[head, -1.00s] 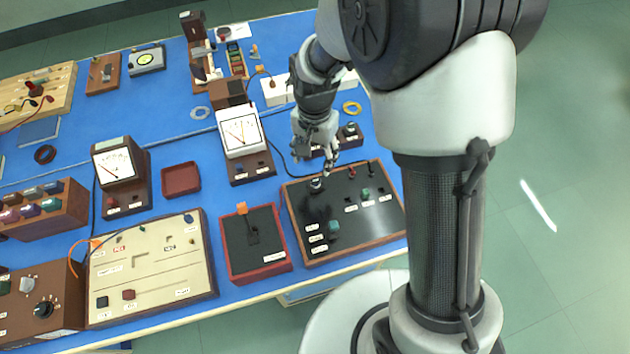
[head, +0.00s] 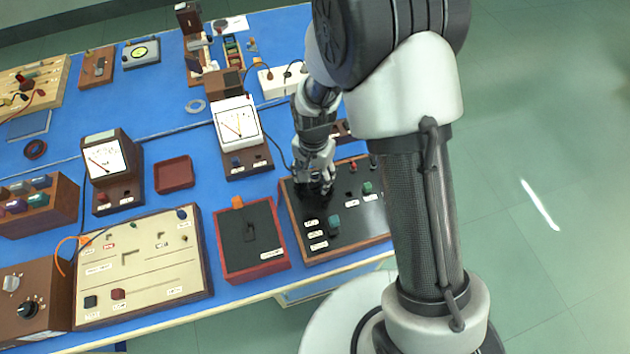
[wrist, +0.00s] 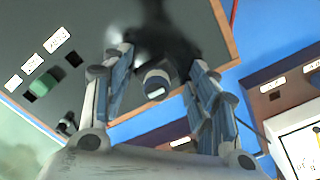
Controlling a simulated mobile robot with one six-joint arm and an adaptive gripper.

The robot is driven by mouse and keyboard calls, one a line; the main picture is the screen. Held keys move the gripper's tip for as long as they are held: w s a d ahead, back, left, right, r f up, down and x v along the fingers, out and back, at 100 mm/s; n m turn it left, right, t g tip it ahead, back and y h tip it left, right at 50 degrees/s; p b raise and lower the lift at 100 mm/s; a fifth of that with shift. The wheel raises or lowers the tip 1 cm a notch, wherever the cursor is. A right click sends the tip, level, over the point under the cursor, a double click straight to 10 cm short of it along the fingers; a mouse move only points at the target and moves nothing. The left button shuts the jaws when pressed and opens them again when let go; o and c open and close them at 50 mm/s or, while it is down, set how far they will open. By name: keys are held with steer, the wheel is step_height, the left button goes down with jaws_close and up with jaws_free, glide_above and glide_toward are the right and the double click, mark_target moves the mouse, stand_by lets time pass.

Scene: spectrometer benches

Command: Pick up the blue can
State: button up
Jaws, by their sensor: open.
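My gripper (head: 318,186) is low over the black panel (head: 352,230) with the wooden frame. In the wrist view my gripper (wrist: 160,62) is open, with its fingers apart on either side of a small dark cylinder (wrist: 157,84) with a pale bluish end. I cannot tell whether this cylinder is the blue can, or whether the fingers touch it. In the head view my gripper hides it.
A green knob (head: 334,222) and white labels are on the panel. A red-edged box with a black top (head: 250,240) stands to its left. A white meter (head: 238,125) stands behind. A red tray (head: 174,174) and a beige board (head: 140,260) are farther left.

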steer(key=shift+r, duration=0.1)
steer(key=shift+c, duration=0.4)
steer(key=c, duration=1)
